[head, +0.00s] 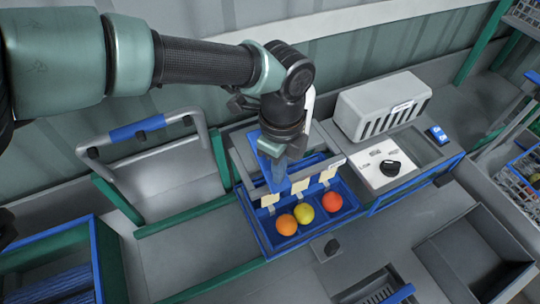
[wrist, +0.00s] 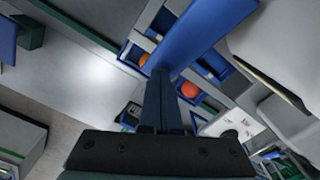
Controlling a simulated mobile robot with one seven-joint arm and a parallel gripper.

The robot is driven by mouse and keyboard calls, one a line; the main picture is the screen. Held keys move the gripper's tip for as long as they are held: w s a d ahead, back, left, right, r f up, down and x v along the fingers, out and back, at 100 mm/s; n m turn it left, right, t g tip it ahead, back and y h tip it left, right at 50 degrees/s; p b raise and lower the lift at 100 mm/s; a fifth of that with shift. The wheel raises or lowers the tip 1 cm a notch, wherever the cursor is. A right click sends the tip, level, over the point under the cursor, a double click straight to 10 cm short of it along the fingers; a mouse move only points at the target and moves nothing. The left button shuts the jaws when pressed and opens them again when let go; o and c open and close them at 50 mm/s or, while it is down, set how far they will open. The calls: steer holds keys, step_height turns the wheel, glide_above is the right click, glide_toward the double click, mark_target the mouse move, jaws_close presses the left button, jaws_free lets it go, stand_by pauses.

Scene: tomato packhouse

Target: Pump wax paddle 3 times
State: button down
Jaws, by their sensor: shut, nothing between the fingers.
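A flat blue plate (head: 268,144), probably the wax paddle, stands tilted at the back of a blue sorting tray (head: 262,236). In the wrist view the blue plate (wrist: 212,28) rises just beyond my fingertips. My gripper (head: 278,186) points down over the tray's back part, its fingers together and empty. It also shows in the wrist view (wrist: 160,74), with the fingertips overlapping the plate's lower end; I cannot tell if they touch it. The plate is partly hidden behind my wrist in the head view.
An orange fruit (head: 286,225), a yellow one (head: 304,213) and a red one (head: 332,201) lie in the tray's front compartments. Small pale tags stand behind them. A white box with a black knob (head: 390,168) and a grey vented unit (head: 382,104) stand to the right.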

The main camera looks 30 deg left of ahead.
steer(key=shift+f, duration=0.1)
steer(key=shift+a+r+p, duration=0.1)
steer(key=shift+r+p, duration=1.2)
steer(key=shift+r, duration=0.65)
steer(key=shift+f, duration=0.2)
steer(key=shift+f+b, duration=1.85)
steer(key=shift+f, duration=0.05)
steer(key=shift+r, duration=0.25)
steer(key=shift+r+p, duration=1.35)
steer(key=shift+r, duration=0.65)
